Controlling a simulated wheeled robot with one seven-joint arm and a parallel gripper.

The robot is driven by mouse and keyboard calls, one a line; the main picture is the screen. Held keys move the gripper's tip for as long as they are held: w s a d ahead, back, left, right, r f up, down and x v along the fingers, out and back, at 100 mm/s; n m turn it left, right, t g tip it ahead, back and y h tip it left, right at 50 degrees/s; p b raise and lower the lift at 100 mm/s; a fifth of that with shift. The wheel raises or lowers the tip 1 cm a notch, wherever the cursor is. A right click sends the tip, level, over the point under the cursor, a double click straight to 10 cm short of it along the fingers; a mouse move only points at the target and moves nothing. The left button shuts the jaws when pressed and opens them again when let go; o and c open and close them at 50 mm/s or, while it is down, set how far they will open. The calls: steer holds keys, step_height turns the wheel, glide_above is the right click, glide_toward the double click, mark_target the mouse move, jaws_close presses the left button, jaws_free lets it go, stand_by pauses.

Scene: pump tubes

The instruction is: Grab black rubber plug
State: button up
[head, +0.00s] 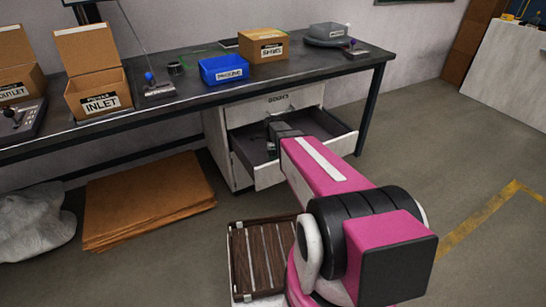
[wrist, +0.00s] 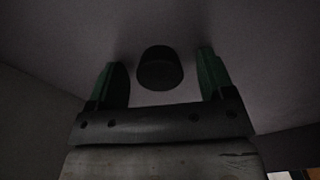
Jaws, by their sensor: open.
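The black rubber plug (wrist: 160,68) shows in the wrist view as a short dark cylinder on the drawer floor. My gripper (wrist: 161,80) is open, with one green-padded finger on each side of the plug. Gaps show between the plug and both fingers, so neither appears to touch it. In the head view my gripper (head: 273,133) reaches into the open drawer (head: 318,155) under the workbench. The plug is not visible in the head view; my arm and the drawer hide that spot.
The drawer's walls stand close around my gripper. Above is the dark workbench (head: 190,90), bearing a blue bin (head: 222,70), an INLET box (head: 98,92), a SPARE-type cardboard box (head: 263,46) and a grey container (head: 326,32). Flat cardboard (head: 148,198) lies on the floor at left.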

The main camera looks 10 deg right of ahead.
steer(key=c, duration=1)
